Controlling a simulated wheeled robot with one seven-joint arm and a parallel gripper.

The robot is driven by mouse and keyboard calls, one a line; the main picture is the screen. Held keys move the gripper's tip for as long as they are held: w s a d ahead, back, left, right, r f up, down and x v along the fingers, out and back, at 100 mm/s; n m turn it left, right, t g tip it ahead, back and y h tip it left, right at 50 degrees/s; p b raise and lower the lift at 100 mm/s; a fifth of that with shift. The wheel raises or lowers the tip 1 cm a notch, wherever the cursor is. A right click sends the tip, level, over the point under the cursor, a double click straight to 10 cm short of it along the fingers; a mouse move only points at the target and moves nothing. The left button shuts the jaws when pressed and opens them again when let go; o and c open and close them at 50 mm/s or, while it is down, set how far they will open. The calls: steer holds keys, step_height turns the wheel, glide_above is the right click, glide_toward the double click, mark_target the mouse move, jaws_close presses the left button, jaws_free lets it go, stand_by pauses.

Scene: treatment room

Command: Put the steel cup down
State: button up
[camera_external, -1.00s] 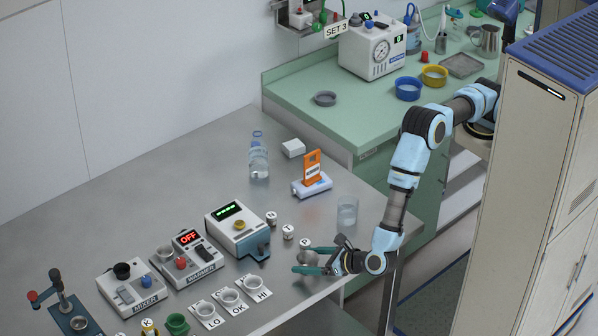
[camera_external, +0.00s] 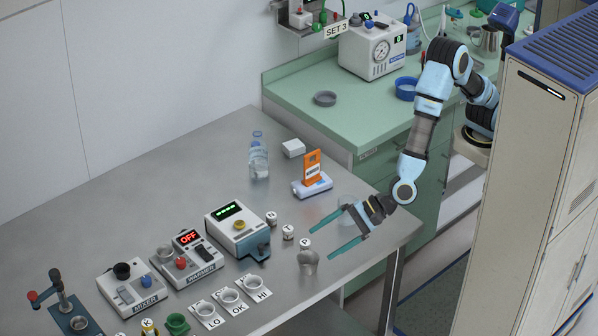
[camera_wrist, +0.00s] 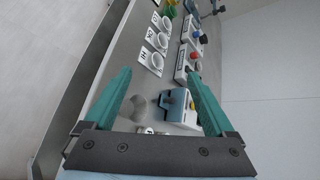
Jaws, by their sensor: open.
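In the wrist view, my gripper (camera_wrist: 157,73) shows both fingers spread wide. A grey shape between them, close to the left finger, looks like the cup (camera_wrist: 138,106).
A tester with a green display (camera_external: 237,228), a warmer reading OFF (camera_external: 187,262) and a mixer (camera_external: 132,288) stand left of the cup. Cards marked LO, OK and HI (camera_external: 232,300) lie at the front. A clear glass (camera_external: 346,208) is partly behind my gripper.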

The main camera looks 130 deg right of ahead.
steer(key=s+d+n+g+y, duration=0.2)
steer(key=s+d+n+g, duration=0.1)
steer(key=s+n, duration=1.1)
steer(key=s+d+n+g+y, duration=0.2)
steer(key=s+n+g, duration=0.4)
steer(key=s+n, duration=0.8)
steer(key=s+d, duration=0.1)
steer(key=s, duration=0.9)
steer(key=shift+s+f+n, duration=0.2)
steer(key=shift+n, duration=0.1)
